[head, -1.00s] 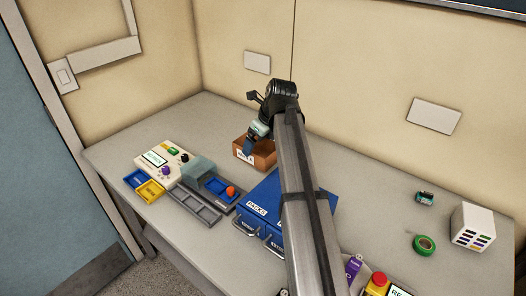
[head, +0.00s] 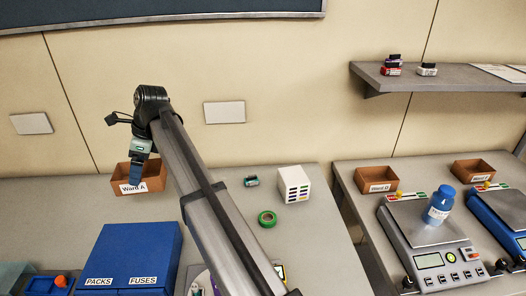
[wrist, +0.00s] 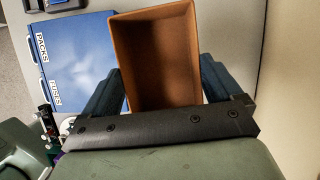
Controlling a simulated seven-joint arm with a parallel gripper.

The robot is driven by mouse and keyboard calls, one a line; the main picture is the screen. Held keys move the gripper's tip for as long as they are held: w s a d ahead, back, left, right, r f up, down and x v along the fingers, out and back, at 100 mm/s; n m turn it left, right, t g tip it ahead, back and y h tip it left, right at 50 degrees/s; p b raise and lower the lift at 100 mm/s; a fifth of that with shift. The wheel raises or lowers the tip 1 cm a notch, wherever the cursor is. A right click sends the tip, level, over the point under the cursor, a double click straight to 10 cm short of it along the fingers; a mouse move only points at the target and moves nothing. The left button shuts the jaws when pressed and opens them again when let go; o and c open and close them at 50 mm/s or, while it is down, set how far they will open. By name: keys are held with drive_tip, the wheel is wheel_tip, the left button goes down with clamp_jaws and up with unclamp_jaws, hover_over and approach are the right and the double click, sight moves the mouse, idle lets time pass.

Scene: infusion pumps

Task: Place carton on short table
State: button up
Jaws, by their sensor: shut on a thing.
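The brown open-topped carton (head: 152,174), labelled Ward A, is over the back of the left table (head: 85,205), near the wall. One finger covers part of its label. My gripper (head: 137,168) is shut on it; in the wrist view the dark blue fingers of my gripper (wrist: 160,85) lie on both sides of the carton (wrist: 155,50), whose inside looks empty. I cannot tell its exact height above the surface. A second table (head: 352,215) stands to the right past a gap; I cannot tell which table is the short one.
A blue case (head: 140,245) sits in front of the carton. A white box (head: 294,185), green tape (head: 267,219) and small device (head: 251,181) lie to its right. The right table holds a Ward B carton (head: 377,178), another carton (head: 473,169), scales (head: 430,235) and a blue bottle (head: 439,205). A shelf (head: 440,80) hangs above.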

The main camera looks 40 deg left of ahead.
drive_tip(key=w+d+r+n, duration=0.1)
drive_tip(key=w+d+r, duration=0.1)
drive_tip(key=w+d, duration=0.5)
drive_tip(key=w+d+r, duration=0.1)
drive_tip(key=w+d, duration=0.1)
drive_tip(key=w, duration=0.9)
drive_tip(key=w+d+f, duration=0.3)
drive_tip(key=w+d, duration=0.8)
drive_tip(key=w, duration=0.4)
drive_tip(key=w+d+f, duration=0.3)
drive_tip(key=w+d, duration=0.8)
drive_tip(key=w, duration=0.5)
drive_tip(key=w+d+f, duration=0.3)
drive_tip(key=w+d, duration=0.8)
drive_tip(key=w, duration=0.4)
drive_tip(key=w+d+m, duration=0.1)
drive_tip(key=w+d, duration=0.8)
drive_tip(key=d, duration=0.3)
drive_tip(key=w+d+f, duration=0.1)
drive_tip(key=w+d, duration=0.7)
drive_tip(key=d, duration=0.4)
drive_tip(key=w+d+m, duration=0.1)
drive_tip(key=w+d, duration=0.8)
drive_tip(key=d, duration=0.3)
drive_tip(key=s+a, duration=1.2)
drive_tip(key=s, duration=0.1)
drive_tip(key=shift+w+f, duration=0.15)
drive_tip(key=shift+f, duration=1.65)
drive_tip(key=shift+w+f, duration=0.1)
drive_tip(key=shift+f, duration=1.7)
